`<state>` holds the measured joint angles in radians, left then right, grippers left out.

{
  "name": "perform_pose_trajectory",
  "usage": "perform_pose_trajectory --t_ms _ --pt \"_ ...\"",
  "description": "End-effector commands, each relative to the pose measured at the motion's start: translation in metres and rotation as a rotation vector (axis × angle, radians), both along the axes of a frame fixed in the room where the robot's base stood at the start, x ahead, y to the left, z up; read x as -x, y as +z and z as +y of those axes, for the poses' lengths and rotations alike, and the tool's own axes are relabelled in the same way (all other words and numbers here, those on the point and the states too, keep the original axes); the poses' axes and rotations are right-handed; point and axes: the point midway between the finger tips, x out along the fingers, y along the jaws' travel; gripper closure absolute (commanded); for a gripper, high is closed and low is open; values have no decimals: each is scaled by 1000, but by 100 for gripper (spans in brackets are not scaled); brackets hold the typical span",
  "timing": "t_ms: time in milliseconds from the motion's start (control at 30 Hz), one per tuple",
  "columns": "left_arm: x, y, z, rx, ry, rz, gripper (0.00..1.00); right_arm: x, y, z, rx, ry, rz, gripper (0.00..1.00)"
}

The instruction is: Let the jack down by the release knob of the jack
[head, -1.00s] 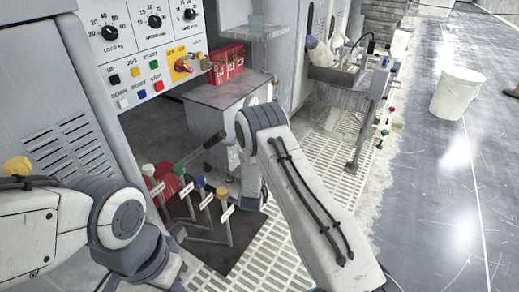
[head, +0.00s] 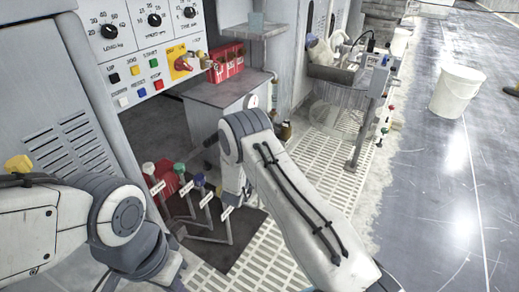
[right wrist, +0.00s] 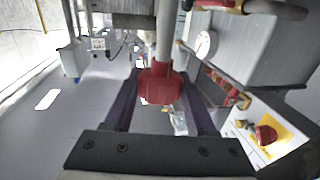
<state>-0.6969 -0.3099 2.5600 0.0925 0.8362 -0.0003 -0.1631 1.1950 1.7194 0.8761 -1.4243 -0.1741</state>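A red knob (right wrist: 160,84) on the end of a grey rod shows in the middle of the right wrist view. My right gripper (right wrist: 161,85) has its two dark fingers well apart, one on each side of this knob. I cannot tell whether either finger touches it. In the head view, a red body (head: 158,184), probably the jack, lies low behind the levers, mostly hidden. My right arm reaches down beside it, and its fingertips cannot be made out there. My left arm is folded at the lower left, with its gripper out of sight.
Levers with white, green (head: 179,168) and blue (head: 199,181) knobs stand by the red body. The control panel (head: 150,60) has a red switch (head: 181,63). A grey cabinet (head: 225,95) stands behind my right arm. A white bucket (head: 456,91) is on the open floor at right.

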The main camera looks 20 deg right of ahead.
Motion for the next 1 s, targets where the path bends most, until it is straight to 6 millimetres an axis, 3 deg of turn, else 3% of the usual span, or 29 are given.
perform_pose_trajectory --t_ms 33,67,100,467,1000 --pt "0 0 0 0 0 0 100 1 -2 2 0 4 5 29" --pt "0 0 0 0 0 0 100 1 -2 2 0 4 5 17" --pt "0 0 0 0 0 0 100 0 -2 2 0 4 4 14" --pt "0 3 0 0 0 0 100 3 0 4 0 3 3 14" --pt "0 42 0 0 0 0 100 72 1 63 0 6 5 14"
